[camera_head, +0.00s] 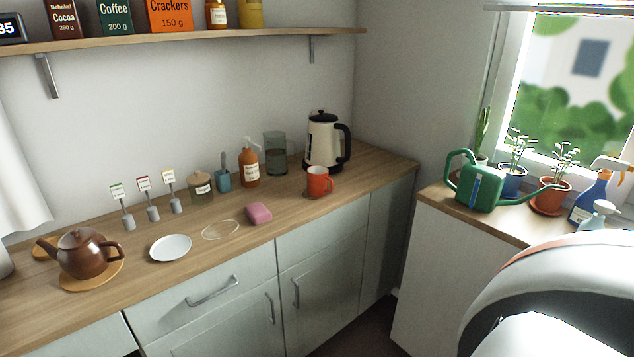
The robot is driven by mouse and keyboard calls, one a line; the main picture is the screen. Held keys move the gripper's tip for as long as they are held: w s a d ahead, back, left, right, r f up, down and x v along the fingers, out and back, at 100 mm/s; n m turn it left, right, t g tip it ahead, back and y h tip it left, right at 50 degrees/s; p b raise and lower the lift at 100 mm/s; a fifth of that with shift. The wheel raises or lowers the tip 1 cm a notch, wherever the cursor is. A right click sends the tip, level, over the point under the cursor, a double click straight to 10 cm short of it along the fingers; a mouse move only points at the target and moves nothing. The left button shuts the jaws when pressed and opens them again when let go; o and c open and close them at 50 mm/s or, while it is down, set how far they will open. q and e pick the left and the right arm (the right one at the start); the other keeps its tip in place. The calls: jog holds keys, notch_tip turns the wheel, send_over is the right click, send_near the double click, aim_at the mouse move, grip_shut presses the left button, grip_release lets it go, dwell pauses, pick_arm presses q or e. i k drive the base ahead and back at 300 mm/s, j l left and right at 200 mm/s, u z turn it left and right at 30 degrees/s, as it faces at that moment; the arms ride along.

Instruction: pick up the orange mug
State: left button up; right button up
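The orange mug (318,183) stands upright on the wooden counter (215,256), towards its right end. Its handle points to the right. It is just in front of the cream and black kettle (324,143). No gripper shows in the head view. A white and black rounded part at the lower right looks like my own body, and no fingers show on it.
Left of the mug are a pink sponge (258,214), a glass jug (276,153) and an amber pump bottle (249,166). A white saucer (170,248) and brown teapot (85,254) lie farther left. A green watering can (480,188) stands on the right cabinet.

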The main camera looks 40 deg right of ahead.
aim_at(318, 176)
jog(key=z, duration=1.3)
